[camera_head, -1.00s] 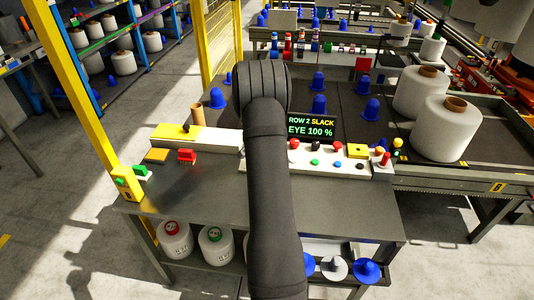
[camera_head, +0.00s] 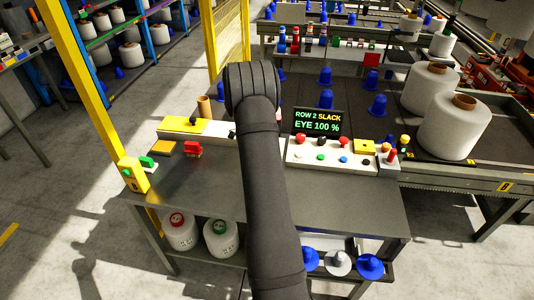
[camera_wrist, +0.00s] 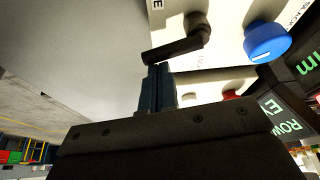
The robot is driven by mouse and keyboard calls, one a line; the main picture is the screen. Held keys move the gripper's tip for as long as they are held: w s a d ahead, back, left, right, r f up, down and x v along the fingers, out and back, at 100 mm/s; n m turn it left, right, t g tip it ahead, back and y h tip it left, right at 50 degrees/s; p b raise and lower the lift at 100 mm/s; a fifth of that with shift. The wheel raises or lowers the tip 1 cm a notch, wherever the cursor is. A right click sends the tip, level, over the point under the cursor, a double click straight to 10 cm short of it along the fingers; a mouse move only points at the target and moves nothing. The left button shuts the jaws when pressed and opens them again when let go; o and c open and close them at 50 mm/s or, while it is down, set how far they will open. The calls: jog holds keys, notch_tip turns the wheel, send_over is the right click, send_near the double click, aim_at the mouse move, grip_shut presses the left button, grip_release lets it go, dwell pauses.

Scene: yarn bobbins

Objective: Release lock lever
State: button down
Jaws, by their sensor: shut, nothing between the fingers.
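The dark lock lever (camera_wrist: 178,48) shows in the wrist view, its round pivot on a white panel (camera_wrist: 225,50) and its arm reaching left and down. My gripper (camera_wrist: 158,68) has its fingers together, empty, with the tips right by the free end of the lever. I cannot tell whether they touch it. In the head view my arm hides the gripper, and I cannot make out the lever there.
A large blue knob (camera_wrist: 267,42) is right of the lever, and a dark display (camera_wrist: 285,118) is close on that side. In the head view, the button panel (camera_head: 300,150) stands on the grey table (camera_head: 350,205). A red block (camera_head: 193,149) lies left of my arm.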

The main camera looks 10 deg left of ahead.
jog(key=shift+s+a+m+g, duration=0.1)
jog(key=shift+a+m+g, duration=0.2)
jog(key=shift+m, duration=0.4)
jog(key=shift+s+a, duration=0.1)
jog(key=shift+a, duration=0.15)
jog(key=d, duration=0.1)
jog(key=d+r, duration=0.1)
jog(key=d, duration=0.1)
jog(key=shift+d+r, duration=0.35)
jog(key=shift+r, duration=0.05)
jog(key=v, duration=0.9)
jog(key=shift+f, duration=0.15)
